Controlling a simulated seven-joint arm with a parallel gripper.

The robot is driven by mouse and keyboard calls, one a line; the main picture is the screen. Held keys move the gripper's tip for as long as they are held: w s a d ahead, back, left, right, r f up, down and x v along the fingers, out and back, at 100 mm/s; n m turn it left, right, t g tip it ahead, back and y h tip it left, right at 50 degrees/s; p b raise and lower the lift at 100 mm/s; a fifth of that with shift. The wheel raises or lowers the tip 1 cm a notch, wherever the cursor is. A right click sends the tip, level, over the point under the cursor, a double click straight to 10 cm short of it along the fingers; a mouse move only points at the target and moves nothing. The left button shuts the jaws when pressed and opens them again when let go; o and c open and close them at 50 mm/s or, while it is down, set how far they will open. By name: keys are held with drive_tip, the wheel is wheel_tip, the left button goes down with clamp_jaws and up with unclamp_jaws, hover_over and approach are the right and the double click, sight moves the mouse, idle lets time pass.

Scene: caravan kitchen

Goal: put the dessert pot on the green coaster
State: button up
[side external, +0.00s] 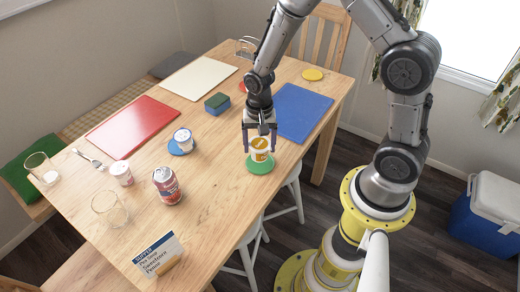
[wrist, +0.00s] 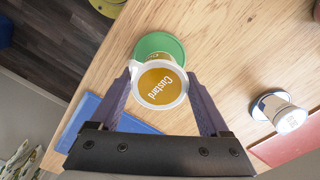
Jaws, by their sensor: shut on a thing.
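The dessert pot (side external: 260,149) is a white tub with a yellow band. Its lid reads "Custard" in the wrist view (wrist: 160,83). My gripper (side external: 260,143) is shut on the pot, one finger on each side. The green coaster (side external: 260,165) lies on the table under the pot, near the table's right edge. In the wrist view the coaster (wrist: 159,44) shows partly behind the pot, which hides the rest. I cannot tell whether the pot touches the coaster or is just above it.
A blue mat (side external: 301,112) lies behind the coaster. A pot on a blue coaster (side external: 180,147) stands to the left. The table between is clear.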

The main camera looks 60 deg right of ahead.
drive_tip(key=shift+s+f, duration=0.1)
drive_tip(key=shift+f, duration=1)
drive_tip(key=shift+f, duration=0.15)
drive_tip(key=o, duration=0.8)
drive_tip(key=shift+c, duration=0.2)
drive_tip(key=s+a+r+n+t, duration=0.1)
drive_tip(key=s+r+n, duration=0.25)
drive_tip(key=r, duration=0.85)
drive_tip(key=s+r+n+t, duration=0.2)
drive_tip(key=s+r, duration=0.2)
drive_tip(key=r, duration=0.8)
drive_tip(key=s+r+n+t, duration=0.2)
drive_tip(key=s+r+n, duration=0.2)
drive_tip(key=s, duration=0.6)
drive_tip(key=shift+a+r+n+t, duration=0.35)
drive_tip(key=shift+a+n, duration=0.1)
drive_tip(key=shift+n, duration=0.3)
